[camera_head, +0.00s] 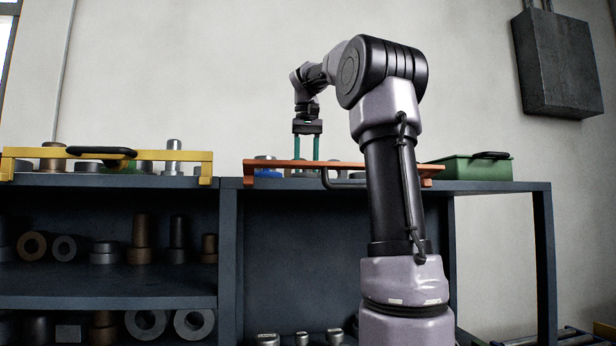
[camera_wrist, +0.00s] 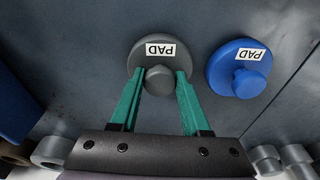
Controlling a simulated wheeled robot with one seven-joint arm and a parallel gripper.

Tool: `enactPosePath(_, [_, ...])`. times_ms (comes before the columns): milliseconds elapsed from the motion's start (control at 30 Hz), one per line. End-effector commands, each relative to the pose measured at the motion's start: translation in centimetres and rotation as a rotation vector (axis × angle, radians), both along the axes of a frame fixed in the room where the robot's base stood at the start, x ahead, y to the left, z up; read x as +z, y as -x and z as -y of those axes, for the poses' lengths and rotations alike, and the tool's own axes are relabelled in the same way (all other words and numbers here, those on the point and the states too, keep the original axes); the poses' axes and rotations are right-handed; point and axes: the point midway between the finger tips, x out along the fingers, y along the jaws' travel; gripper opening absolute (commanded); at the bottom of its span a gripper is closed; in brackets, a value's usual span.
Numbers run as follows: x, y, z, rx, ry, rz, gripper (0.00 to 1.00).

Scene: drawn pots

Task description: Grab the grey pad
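The grey pad (camera_wrist: 140,58) is a dark grey disc with a round knob (camera_wrist: 160,80) and a white PAD label. It lies on the dark surface in the wrist view. My gripper (camera_wrist: 160,73) has teal fingers on either side of this knob. The fingertips are close to it, and I cannot tell whether they touch it. In the head view my gripper (camera_head: 306,164) points down at the shelf top, its fingertips partly behind an orange bar. I cannot pick out the grey pad clearly there.
A blue pad (camera_wrist: 238,72) lies to the right of the grey pad. The orange bar (camera_head: 282,165) and a yellow bar (camera_head: 45,153) run along the shelf front. A green box (camera_head: 470,168) stands at right. Several metal parts sit near my gripper's base in the wrist view.

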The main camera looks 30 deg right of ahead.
Motion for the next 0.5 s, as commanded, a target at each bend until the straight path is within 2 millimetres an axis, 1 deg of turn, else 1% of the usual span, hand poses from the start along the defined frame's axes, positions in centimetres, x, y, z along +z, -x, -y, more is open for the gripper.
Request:
enactPosePath(33, [-0.8,-0.1,0.2,-0.002,-0.009,-0.02,0.0])
enactPosePath(233, [-0.7,-0.1,0.2,-0.002,-0.008,-0.019,0.0])
enactPosePath(500, [1.0,-0.1,0.2,0.0,-0.004,-0.014,0.0])
